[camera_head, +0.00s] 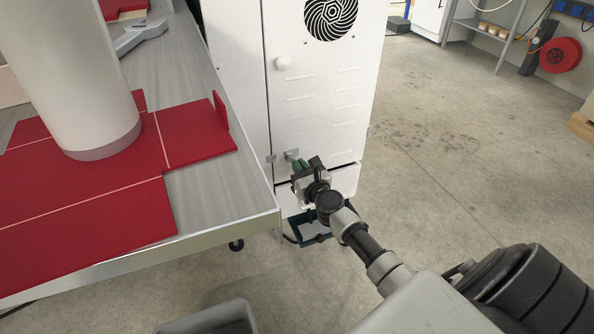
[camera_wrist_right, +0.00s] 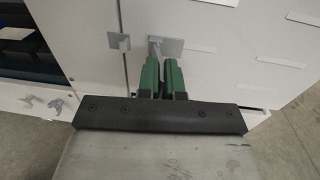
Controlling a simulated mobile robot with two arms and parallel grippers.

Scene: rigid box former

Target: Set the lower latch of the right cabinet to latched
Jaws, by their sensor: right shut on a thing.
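The right cabinet (camera_head: 325,100) is the white cabinet past the table's right edge, with a round knob and a fan grille. Its lower latch (camera_head: 291,155) is a small grey metal piece near the bottom of the door. In the wrist view the latch's plate (camera_wrist_right: 168,46) is on the door and its keeper (camera_wrist_right: 118,42) is to the left, across the door seam. My right gripper (camera_head: 300,167) is at the latch. Its green fingers (camera_wrist_right: 162,76) are shut on the latch's lever, which is mostly hidden between them. My left gripper is not in view.
The grey table (camera_head: 215,195) with red cardboard (camera_head: 90,215) stands left of my right arm, its edge close to the cabinet. A dark tray-like frame (camera_head: 315,232) is low in front of the cabinet. The floor (camera_head: 450,150) to the right is clear.

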